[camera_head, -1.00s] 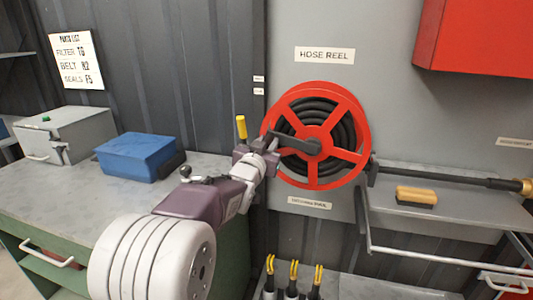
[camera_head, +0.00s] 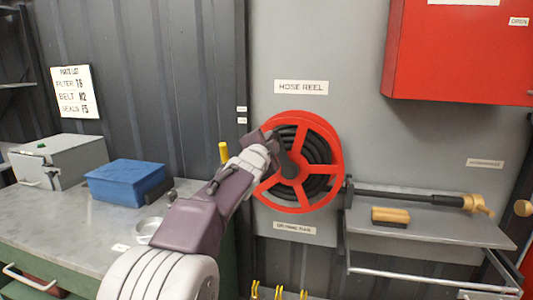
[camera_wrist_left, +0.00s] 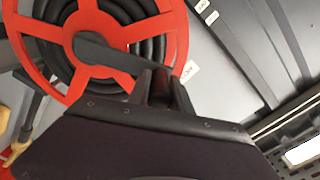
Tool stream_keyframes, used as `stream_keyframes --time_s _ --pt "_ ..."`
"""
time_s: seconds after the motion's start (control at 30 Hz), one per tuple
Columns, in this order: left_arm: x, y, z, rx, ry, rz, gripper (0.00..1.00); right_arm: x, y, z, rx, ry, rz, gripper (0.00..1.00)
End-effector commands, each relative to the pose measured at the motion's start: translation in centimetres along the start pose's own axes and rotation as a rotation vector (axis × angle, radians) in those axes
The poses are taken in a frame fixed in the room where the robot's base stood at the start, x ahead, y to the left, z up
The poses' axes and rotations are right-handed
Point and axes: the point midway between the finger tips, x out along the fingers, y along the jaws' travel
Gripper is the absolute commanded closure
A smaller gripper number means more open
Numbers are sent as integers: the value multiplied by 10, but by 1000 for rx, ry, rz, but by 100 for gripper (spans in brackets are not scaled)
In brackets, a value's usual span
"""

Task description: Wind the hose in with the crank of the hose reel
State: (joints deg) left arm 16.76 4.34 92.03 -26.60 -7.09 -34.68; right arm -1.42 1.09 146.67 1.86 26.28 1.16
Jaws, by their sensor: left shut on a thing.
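The hose reel (camera_head: 333,180) is a red spoked wheel on the grey panel, under a "HOSE REEL" label. Black hose (camera_head: 316,148) is coiled inside it. The dark crank (camera_head: 285,158) runs from the hub up and left. My left gripper (camera_head: 270,142) is at its outer end. In the left wrist view, the crank arm (camera_wrist_left: 108,55) reaches from the hub to my left gripper (camera_wrist_left: 161,85), which is shut on the crank's handle. The handle is mostly hidden between the fingers. My right gripper is not in view.
A red cabinet (camera_head: 455,60) hangs at upper right. A yellow handle (camera_head: 224,152) stands close left of my gripper. A blue box (camera_head: 125,182) sits on the bench.

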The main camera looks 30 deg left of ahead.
Motion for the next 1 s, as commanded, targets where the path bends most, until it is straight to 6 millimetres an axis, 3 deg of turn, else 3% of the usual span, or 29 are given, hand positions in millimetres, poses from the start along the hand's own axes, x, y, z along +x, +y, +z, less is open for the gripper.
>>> stream_keyframes --time_s 0.03,0.6,1.0 --pt "0 4 -4 35 7 -5 100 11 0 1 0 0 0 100" --pt "0 17 -46 380 7 -3 100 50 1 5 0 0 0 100" --pt "0 38 -77 689 6 -2 100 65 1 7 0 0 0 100"
